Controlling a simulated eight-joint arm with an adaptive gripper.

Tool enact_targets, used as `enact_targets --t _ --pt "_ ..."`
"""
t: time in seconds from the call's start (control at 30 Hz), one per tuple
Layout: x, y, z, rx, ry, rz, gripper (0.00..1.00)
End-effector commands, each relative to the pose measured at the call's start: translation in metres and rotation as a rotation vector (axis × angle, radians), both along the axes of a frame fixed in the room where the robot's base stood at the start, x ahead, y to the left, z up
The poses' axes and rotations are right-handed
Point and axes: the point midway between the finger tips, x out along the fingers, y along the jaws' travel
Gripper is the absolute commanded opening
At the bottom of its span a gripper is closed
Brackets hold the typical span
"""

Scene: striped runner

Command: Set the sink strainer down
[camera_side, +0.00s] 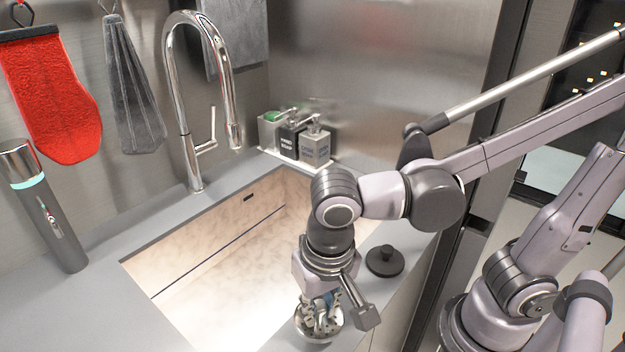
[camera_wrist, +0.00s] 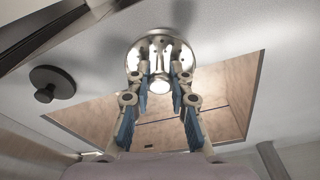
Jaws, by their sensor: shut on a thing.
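The sink strainer (camera_side: 326,333) is a round, shiny metal piece at the front edge of the counter, right of the sink basin. My gripper (camera_side: 320,315) points down over it with its fingers on its middle. In the wrist view the strainer (camera_wrist: 142,57) is a bright disc with small holes, and my gripper (camera_wrist: 160,76) is shut on its central knob. The fingertips hide part of the knob. The strainer is at or very close to the counter (camera_wrist: 225,30); I cannot tell whether it touches.
The sink basin (camera_side: 235,275) lies open to the left. A dark round stopper with a knob (camera_side: 385,260) stands on the counter behind my gripper. A chrome faucet (camera_side: 185,110), soap bottles (camera_side: 314,145) and a dark grey cylinder (camera_side: 48,215) stand farther back.

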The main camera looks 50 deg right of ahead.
Motion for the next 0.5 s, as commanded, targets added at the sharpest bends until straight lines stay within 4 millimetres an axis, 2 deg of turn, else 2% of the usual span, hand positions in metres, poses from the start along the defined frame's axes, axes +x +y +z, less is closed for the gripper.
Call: enact_targets --t 0.3,0.5 --pt "0.001 0.0 -0.031 0.0 0.0 0.0 0.0" --pt "0.0 0.0 -0.039 0.0 0.0 0.0 0.0"
